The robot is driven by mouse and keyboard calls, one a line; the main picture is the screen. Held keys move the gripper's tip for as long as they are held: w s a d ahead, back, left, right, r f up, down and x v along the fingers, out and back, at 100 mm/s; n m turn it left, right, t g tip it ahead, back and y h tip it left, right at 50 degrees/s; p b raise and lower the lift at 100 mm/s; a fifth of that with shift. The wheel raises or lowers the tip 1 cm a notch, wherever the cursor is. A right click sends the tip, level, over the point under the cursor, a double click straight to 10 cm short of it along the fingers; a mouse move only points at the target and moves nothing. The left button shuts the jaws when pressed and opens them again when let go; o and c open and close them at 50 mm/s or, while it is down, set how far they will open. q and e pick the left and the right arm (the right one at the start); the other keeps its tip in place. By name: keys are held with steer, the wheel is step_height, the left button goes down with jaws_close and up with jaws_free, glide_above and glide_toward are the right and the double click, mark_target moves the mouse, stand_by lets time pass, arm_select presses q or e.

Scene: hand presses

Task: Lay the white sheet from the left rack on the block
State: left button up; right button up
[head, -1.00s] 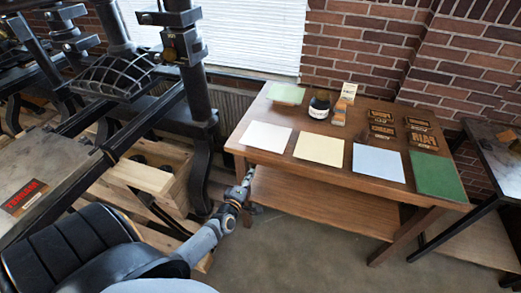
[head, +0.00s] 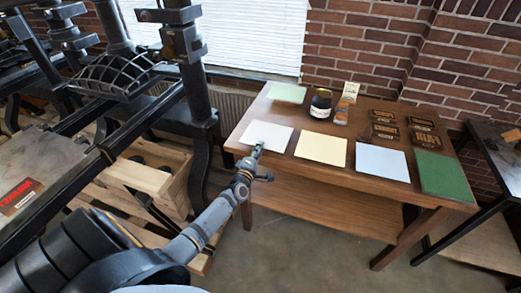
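A white sheet (head: 268,133) lies flat at the left front of the wooden table. My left gripper (head: 258,149) is at the sheet's front edge, its tips overlapping that edge in the picture. The fingers are too small to tell open from shut, and I cannot tell whether they touch the sheet. A dark block with a red face and lettering (head: 20,195) lies on the press bed (head: 48,163) at the far left. No rack shows clearly as such. My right gripper is out of view.
The wooden table (head: 338,185) also holds cream (head: 321,149), pale blue (head: 381,162) and green (head: 444,176) sheets, a pale green sheet (head: 287,92), a dark jar (head: 321,103) and several lettered blocks (head: 424,139). The press frame (head: 194,90) and a wooden crate (head: 148,184) stand left.

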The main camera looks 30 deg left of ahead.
arm_select(q)
steer(key=shift+w+a, duration=0.1)
steer(key=shift+w, duration=0.35)
jaws_close()
steer(key=s+d+r+p, duration=0.1)
steer(key=s+r+p, duration=0.5)
steer(key=s+p, duration=0.1)
steer(key=shift+d+p, duration=0.25)
steer(key=shift+p, duration=0.4)
steer(key=shift+w, duration=0.1)
stand_by(0.4)
